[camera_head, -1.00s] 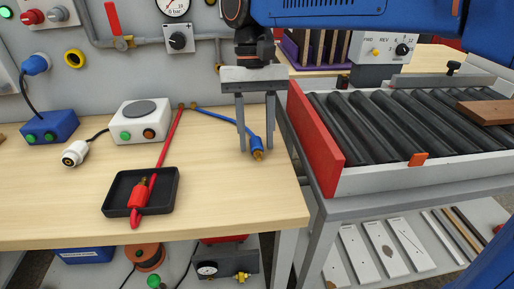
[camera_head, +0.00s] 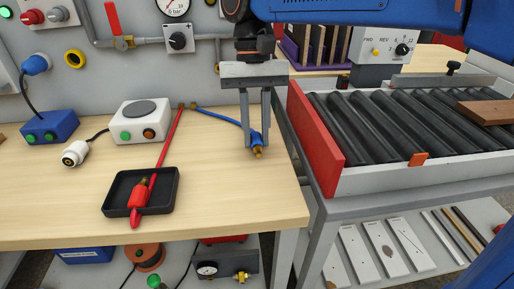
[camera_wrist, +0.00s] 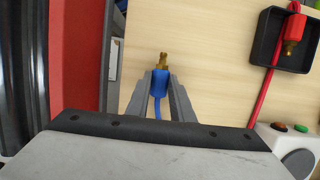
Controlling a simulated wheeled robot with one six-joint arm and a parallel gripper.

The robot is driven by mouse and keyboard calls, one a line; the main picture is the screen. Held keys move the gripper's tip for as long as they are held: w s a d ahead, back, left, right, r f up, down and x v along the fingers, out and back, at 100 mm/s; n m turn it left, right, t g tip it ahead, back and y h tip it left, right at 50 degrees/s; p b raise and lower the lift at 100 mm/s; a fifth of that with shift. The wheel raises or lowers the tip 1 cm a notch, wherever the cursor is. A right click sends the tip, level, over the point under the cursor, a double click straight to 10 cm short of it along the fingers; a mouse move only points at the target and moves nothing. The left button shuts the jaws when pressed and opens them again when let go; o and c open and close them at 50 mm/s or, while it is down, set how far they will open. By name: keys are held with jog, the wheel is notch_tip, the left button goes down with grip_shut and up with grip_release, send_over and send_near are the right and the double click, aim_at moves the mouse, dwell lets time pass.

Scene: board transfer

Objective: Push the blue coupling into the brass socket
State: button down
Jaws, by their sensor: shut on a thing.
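The blue coupling (camera_head: 257,137) with its brass tip is near the right end of the wooden bench, its blue hose running back to the left. My gripper (camera_head: 256,143) is shut on it from above, one finger on each side. The wrist view shows the coupling (camera_wrist: 159,84) between the fingertips (camera_wrist: 160,80), brass tip pointing away from the hose. I cannot tell whether it touches the bench. A small brass-yellow part (camera_head: 218,69) on the wall pipe, partly hidden by my arm, may be the brass socket; I cannot tell surely.
A black tray (camera_head: 112,203) holds a red coupling (camera_head: 138,196) with a red hose. A white button box (camera_head: 141,126) and a blue box (camera_head: 50,127) stand at the left. A roller conveyor with a red side plate (camera_head: 314,137) is close on the right.

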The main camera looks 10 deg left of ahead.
aim_at(256, 136)
jog(key=shift+r, duration=2.45)
